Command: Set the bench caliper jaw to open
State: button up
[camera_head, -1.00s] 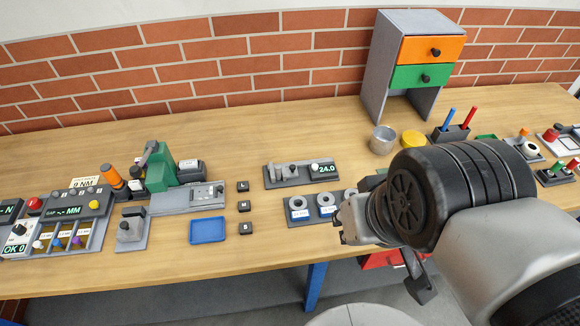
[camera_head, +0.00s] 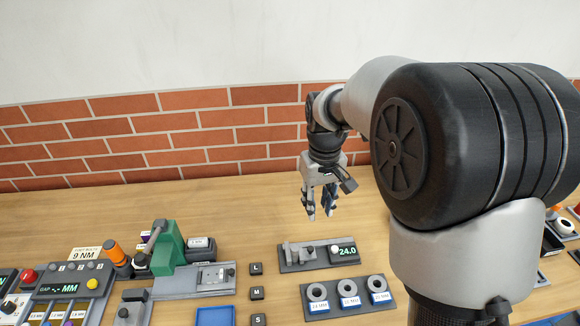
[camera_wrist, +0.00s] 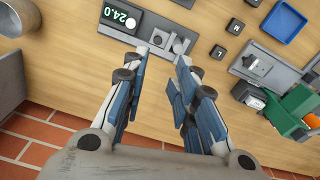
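The bench caliper (camera_head: 316,262) is a grey plate on the bench with jaw blocks at its left, a white knob, and a dark display reading 24.0 at its right. In the wrist view the caliper (camera_wrist: 112,34) lies just beyond the fingertips, its display upside down. The exact gap between its jaws is too small to tell. My gripper (camera_head: 319,214) points down, open and empty, above and behind the caliper. In the wrist view its two blue-padded fingers (camera_wrist: 163,58) are spread apart with bare bench between them.
Three ring gauges (camera_head: 349,289) stand in front of the caliper. Small L, M and S blocks (camera_head: 256,293) and a blue tray (camera_head: 215,316) lie left. A green press (camera_head: 168,248) stands farther left. A brick wall (camera_head: 130,130) rises behind the bench.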

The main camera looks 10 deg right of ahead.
aim_at(311, 248)
jog(key=w+f+b, duration=0.1)
jog(key=f, duration=0.5)
jog(key=f+b, duration=0.2)
jog(key=f, duration=0.5)
jog(key=w+f+b, duration=0.1)
jog(key=f, duration=0.6)
jog(key=shift+w+a+f+b, duration=0.1)
jog(key=shift+w+f+b, duration=0.05)
jog(key=shift+w+b, duration=0.2)
jog(key=shift+c, duration=0.5)
grip_shut()
